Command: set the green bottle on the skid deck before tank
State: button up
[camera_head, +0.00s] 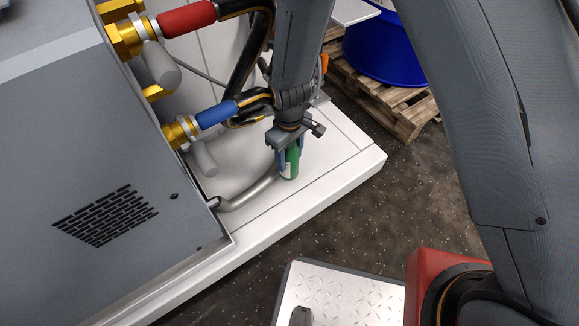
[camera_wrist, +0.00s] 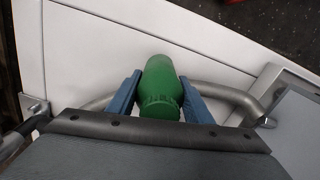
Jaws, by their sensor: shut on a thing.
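The green bottle (camera_head: 291,163) is upright in my gripper (camera_head: 290,157), over the white skid deck (camera_head: 322,164). My gripper points down and its blue fingers are shut on the bottle's two sides. In the wrist view the green bottle (camera_wrist: 160,88) sits between the two blue fingers of my gripper (camera_wrist: 160,95), seen from its cap end. I cannot tell for sure whether its base touches the deck. The tank behind is mostly hidden by my arm and the hoses.
A bent grey pipe (camera_head: 250,194) runs beside the bottle to the grey cabinet (camera_head: 110,200). Hoses with a red sleeve (camera_head: 187,18) and a blue sleeve (camera_head: 216,114) hang close to my arm. A blue drum (camera_head: 383,50) stands on a wooden pallet (camera_head: 408,112). Deck is clear right of the bottle.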

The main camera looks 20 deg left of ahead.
aim_at(289, 164)
jog(key=shift+f+b, duration=0.55)
jog(key=shift+f, duration=1.45)
jog(key=shift+f, duration=0.2)
jog(key=o, duration=1.4)
jog(key=shift+r, duration=0.1)
